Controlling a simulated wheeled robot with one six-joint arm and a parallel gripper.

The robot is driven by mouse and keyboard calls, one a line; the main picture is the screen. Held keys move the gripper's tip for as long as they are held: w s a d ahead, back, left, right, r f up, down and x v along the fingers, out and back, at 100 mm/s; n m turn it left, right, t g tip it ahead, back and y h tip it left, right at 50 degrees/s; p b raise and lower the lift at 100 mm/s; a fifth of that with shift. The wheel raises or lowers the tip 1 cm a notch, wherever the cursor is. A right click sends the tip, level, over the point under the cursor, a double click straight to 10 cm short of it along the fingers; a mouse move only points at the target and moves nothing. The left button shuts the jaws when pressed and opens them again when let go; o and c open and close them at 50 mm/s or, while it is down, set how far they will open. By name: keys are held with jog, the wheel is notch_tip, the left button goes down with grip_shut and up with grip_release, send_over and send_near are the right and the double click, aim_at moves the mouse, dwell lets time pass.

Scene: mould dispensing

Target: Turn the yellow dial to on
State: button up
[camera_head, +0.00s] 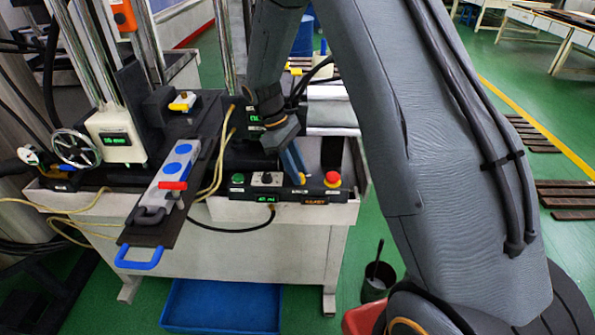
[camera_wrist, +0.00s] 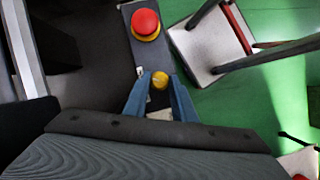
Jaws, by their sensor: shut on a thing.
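The yellow dial (camera_wrist: 160,79) sits on the dark control panel between the blue fingertips of my gripper (camera_wrist: 160,84). In the head view my gripper (camera_head: 297,170) reaches down to the panel, and its blue finger hides most of the dial. My gripper is shut on the dial, with one finger on each side. Whether the dial points to on or off cannot be made out. The red mushroom button (camera_head: 332,180) on its yellow base is right of the dial; it also shows in the wrist view (camera_wrist: 145,22).
The panel also carries a green button (camera_head: 238,178) and a black knob (camera_head: 266,177). A long plate with a blue handle (camera_head: 138,258) juts out at the left. A blue tray (camera_head: 220,306) and a dark bucket (camera_head: 377,284) stand on the green floor.

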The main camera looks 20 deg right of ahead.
jog(key=shift+o, duration=0.2)
jog(key=shift+m, duration=0.4)
jog(key=shift+c, duration=0.2)
jog(key=o, duration=1.1)
jog(key=shift+c, duration=0.2)
jog(key=b+v, duration=0.2)
jog(key=v, duration=0.5)
jog(key=shift+w+r+b, duration=0.2)
jog(key=shift+r+b, duration=0.1)
jog(key=shift+r, duration=0.05)
jog(key=s+d+m+t+y, duration=0.1)
jog(key=s+m, duration=0.3)
jog(key=s, duration=0.6)
jog(key=s+d+m+t+y, duration=0.1)
jog(key=s+m, duration=0.4)
jog(key=s, duration=0.5)
jog(key=shift+s+d+f+t+y, duration=0.25)
jog(key=shift+s+d+t+y, duration=0.15)
jog(key=shift+t+y, duration=0.5)
